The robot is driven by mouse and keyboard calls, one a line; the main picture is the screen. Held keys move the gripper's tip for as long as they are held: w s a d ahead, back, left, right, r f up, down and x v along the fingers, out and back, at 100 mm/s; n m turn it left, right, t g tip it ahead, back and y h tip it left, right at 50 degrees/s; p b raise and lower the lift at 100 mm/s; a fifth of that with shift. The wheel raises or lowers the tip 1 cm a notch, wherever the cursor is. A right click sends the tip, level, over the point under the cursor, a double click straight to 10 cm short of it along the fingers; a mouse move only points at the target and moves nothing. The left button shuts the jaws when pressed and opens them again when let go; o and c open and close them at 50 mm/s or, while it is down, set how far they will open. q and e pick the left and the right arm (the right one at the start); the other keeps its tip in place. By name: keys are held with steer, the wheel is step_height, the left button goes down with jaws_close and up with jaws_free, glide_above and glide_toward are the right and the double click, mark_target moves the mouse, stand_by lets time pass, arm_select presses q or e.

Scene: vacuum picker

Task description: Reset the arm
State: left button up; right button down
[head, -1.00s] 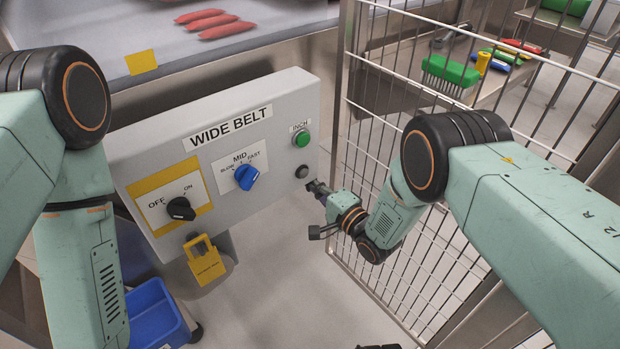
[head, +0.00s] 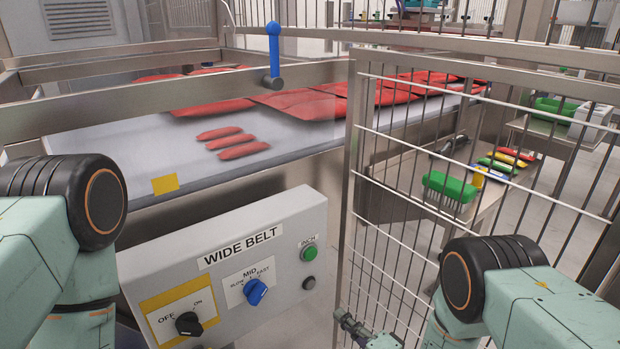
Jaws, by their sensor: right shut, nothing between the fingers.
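My right gripper (head: 348,322) is shut and empty near the bottom edge of the head view. It is in front of the wire fence, right of and below the control box, apart from it. My right arm (head: 540,305) comes in from the right. My left arm (head: 40,240) shows at the left edge, and its gripper is out of view. The grey control box (head: 215,275), labelled WIDE BELT, has a black OFF/ON knob (head: 188,323), a blue speed knob (head: 256,292), a green INCH button (head: 309,253) and a dark button (head: 309,283) below it.
A wire fence (head: 400,205) stands right of the box. Behind the box is a white belt (head: 130,150) with red pieces (head: 310,103) on it. A blue-handled lever (head: 273,50) stands on the metal rail. Brushes (head: 450,187) lie on a bench beyond the fence.

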steer(key=s+d+f+n+g+h, duration=0.3)
steer(key=s+f+n+h, duration=0.15)
steer(key=f, duration=0.35)
steer(key=s+d+f+n+g+h+p, duration=0.1)
steer(key=s+d+f+g+h, duration=0.15)
steer(key=s, duration=0.45)
steer(key=s+d+f+n+g+h+p, duration=0.1)
steer(key=s+d+n+g, duration=0.15)
steer(key=s, duration=0.45)
steer(key=s+d+r+g+h+p, duration=0.1)
steer(key=s+d+r+g, duration=0.2)
steer(key=s, duration=0.6)
steer(key=s+d+r+n+g+h+p, duration=0.1)
steer(key=s+d+r+g+p, duration=0.1)
steer(key=s+r, duration=0.6)
steer(key=shift+s+d+r+g, duration=0.35)
steer(key=shift+d+g, duration=0.1)
steer(key=shift+g, duration=0.25)
